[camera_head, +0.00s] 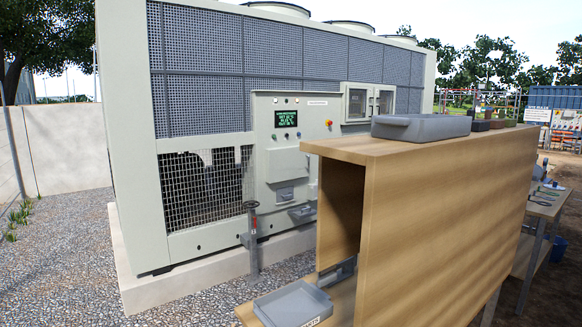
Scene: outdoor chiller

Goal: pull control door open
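The large pale chiller (125,130) stands on a concrete plinth across the left and middle of the view. Its control panel (262,150) projects from the front and carries a dark screen with green text (286,118) and a red and yellow button (328,123). Below the screen is a flat pale cover (288,163), which looks closed. Two small windowed boxes (356,102) sit to the right of the panel. Which part is the control door I cannot tell for certain. Neither of my grippers shows in this view.
A wooden cabinet (450,210) stands in the right foreground and hides the chiller's lower right side. A grey tray (420,127) sits on top, another grey tray (293,304) low down. A post with a handwheel (252,240) stands before the chiller. Gravel (60,240) at left is clear.

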